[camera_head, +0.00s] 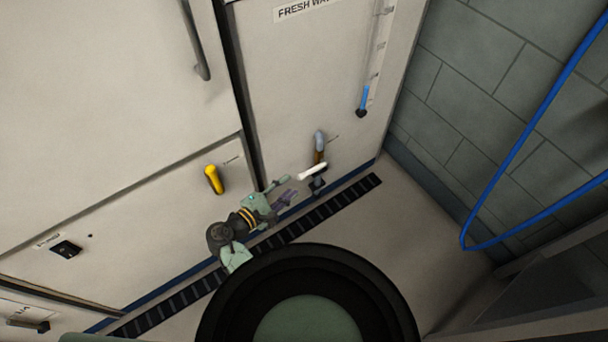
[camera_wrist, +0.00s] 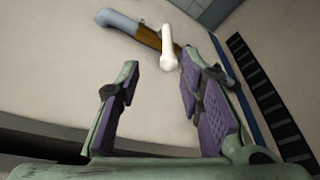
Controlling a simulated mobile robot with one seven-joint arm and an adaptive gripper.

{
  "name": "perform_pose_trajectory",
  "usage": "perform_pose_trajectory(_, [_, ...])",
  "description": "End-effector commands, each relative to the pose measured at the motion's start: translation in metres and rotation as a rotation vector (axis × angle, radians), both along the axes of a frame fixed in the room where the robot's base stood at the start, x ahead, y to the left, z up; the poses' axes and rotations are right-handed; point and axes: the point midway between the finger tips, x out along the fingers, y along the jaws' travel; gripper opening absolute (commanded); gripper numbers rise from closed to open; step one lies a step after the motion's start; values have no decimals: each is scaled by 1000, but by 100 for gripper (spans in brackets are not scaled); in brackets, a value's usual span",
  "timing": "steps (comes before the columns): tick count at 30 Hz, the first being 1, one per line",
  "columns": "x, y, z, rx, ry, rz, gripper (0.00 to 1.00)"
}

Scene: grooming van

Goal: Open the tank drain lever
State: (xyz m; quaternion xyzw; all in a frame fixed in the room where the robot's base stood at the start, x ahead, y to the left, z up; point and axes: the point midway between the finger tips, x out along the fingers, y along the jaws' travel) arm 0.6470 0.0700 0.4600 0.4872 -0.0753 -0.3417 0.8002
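The tank drain lever (camera_head: 312,171) is a short white handle on a brass valve under a grey pipe (camera_head: 319,140), low on the fresh water tank panel. In the wrist view the white lever (camera_wrist: 168,48) crosses the brown-brass valve body (camera_wrist: 145,36) and its rounded end points toward me. My gripper (camera_head: 289,188) is just left of the lever, near the floor. In the wrist view my gripper (camera_wrist: 161,68) has its purple-padded fingers apart. The lever's end shows beyond and between the fingertips, nearer the right one. Nothing is held, and contact cannot be told.
A yellow handle (camera_head: 214,180) sticks out of the cabinet left of my gripper. A dark slotted floor drain (camera_head: 335,203) runs along the cabinet's foot. A blue hose (camera_head: 520,145) hangs by the tiled wall at right. The floor right of the valve is clear.

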Motion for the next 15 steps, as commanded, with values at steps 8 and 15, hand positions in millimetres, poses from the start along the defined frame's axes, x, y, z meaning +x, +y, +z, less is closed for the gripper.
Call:
perform_pose_trajectory(8, [9,-7,-14,0,-1,-1,34])
perform_pose_trajectory(15, [41,-34,-23,2,0,-4,34])
